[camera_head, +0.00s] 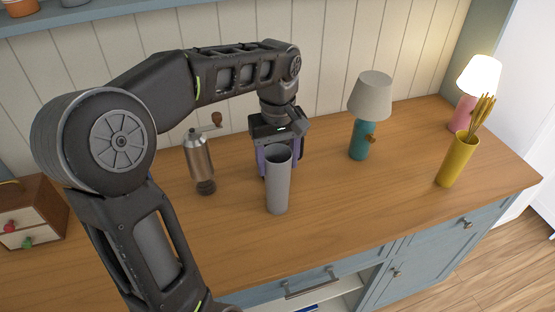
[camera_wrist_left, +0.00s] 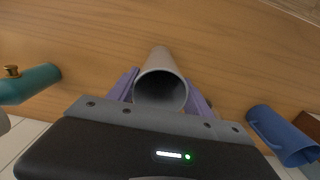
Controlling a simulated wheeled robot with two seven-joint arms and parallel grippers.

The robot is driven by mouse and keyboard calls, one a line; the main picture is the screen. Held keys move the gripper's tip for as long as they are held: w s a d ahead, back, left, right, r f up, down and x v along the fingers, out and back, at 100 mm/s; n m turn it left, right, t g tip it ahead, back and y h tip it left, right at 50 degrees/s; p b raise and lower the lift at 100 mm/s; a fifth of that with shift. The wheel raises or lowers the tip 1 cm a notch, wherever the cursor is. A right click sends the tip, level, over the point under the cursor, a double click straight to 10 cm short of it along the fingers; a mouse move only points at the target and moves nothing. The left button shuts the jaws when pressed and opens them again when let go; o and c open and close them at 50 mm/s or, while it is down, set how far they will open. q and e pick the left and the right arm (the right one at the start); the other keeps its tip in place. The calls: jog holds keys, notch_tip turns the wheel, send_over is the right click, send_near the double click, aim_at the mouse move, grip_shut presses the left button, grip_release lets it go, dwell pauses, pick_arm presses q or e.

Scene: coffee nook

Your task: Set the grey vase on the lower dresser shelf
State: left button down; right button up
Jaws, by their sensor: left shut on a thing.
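The grey vase (camera_head: 278,190) is a tall, upright cylinder at the middle of the wooden dresser top (camera_head: 350,200). My left gripper (camera_head: 277,160) is behind it and shut on its upper part. In the left wrist view its purple fingers lie on both sides of the vase (camera_wrist_left: 158,60), whose open mouth faces the camera. I cannot tell whether the vase's base touches the wood. The lower dresser shelf (camera_head: 345,301) shows in part as a white board in an open bay below the top, at the bottom edge of the head view. My right gripper is not in view.
A coffee grinder (camera_head: 200,160) stands left of the vase. A teal lamp (camera_head: 362,140), yellow utensil holder (camera_head: 452,165) and lit pink lamp (camera_head: 470,107) stand right. A small drawer box (camera_head: 35,205) is far left. Wood right of the vase is clear.

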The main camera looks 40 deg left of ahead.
pick_arm(q)
jog(key=shift+c, duration=2.2)
grip_release()
jog(key=shift+f, duration=0.1)
notch_tip(320, 180, up, 12)
jog(key=p, duration=0.7)
